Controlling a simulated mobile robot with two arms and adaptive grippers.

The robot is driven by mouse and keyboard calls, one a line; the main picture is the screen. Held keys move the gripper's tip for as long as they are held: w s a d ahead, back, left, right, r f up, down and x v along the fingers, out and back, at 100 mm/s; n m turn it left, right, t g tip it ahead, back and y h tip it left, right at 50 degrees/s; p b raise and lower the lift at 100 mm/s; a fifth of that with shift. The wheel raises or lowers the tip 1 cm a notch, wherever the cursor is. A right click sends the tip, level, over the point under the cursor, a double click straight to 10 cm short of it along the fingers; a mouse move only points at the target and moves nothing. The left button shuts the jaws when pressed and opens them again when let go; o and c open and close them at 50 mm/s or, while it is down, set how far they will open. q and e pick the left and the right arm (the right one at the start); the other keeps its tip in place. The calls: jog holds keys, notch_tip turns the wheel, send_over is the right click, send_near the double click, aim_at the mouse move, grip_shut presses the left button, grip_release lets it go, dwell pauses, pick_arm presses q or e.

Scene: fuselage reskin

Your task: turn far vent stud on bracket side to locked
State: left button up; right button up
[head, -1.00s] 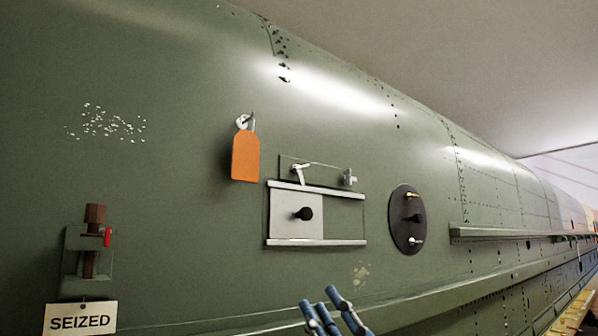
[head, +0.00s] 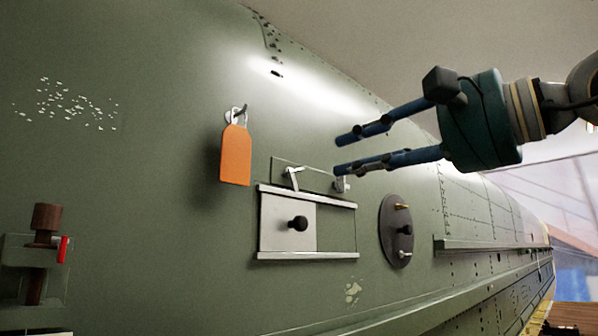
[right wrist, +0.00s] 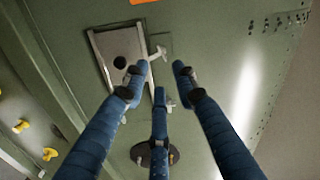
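My right gripper (head: 342,154) comes in from the right in the head view. Its blue fingers are spread and empty, with the tips in front of the small plate above the sliding panel. That plate carries a white lever (head: 293,177) and a silver wing stud (head: 341,184) close below the fingertips. In the right wrist view the fingers (right wrist: 160,82) are apart, around the line to the wing stud (right wrist: 169,104); contact is not visible. A dark round cover (head: 388,232) has a gold stud (head: 402,206) and a silver stud (head: 405,254). My left gripper is not in view.
The sliding panel (head: 275,222) has a black knob (head: 298,223) and sits between two rails. An orange tag (head: 235,156) hangs at upper left. A rusty bolt bracket (head: 40,255) stands at left. A ledge (head: 470,243) runs right. Yellow fittings (right wrist: 20,126) show in the wrist view.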

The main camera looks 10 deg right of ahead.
aim_at(293, 174)
jog(key=p+x, duration=0.3)
jog(key=x, duration=0.7)
jog(key=shift+w+p, duration=0.3)
jog(key=shift+w, duration=0.05)
jog(key=shift+c, duration=0.5)
grip_shut()
